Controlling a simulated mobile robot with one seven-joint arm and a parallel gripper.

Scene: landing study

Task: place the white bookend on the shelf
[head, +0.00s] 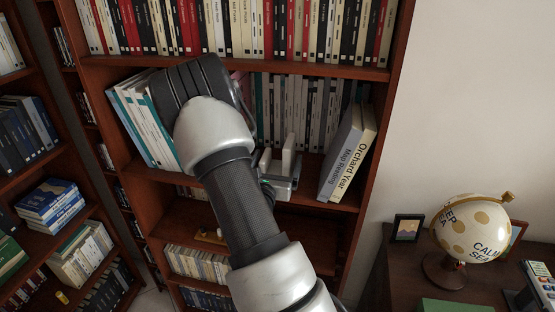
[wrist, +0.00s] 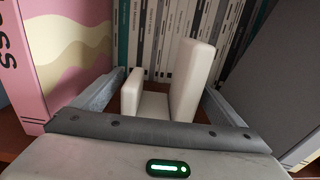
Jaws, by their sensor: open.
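The white bookend (wrist: 188,85) is in the wrist view, with a tall upright, a shorter upright at the left and a flat base between them. It also shows in the head view (head: 289,157), on the middle shelf (head: 309,176) in the gap between the books. It appears to stand upright on the board, though its underside is hidden. My gripper (wrist: 160,90) is open, with one finger on each side of the bookend and visible space beside it. In the head view my gripper (head: 279,182) is at the shelf's front, partly hidden by my arm.
"Orchard Year" (head: 355,157) and "Map Reading" (head: 341,150) lean close on the right. A pink book (wrist: 72,55) stands close on the left, and a row of grey and dark books (head: 305,110) stands behind. A globe (head: 470,228) is on the desk at right.

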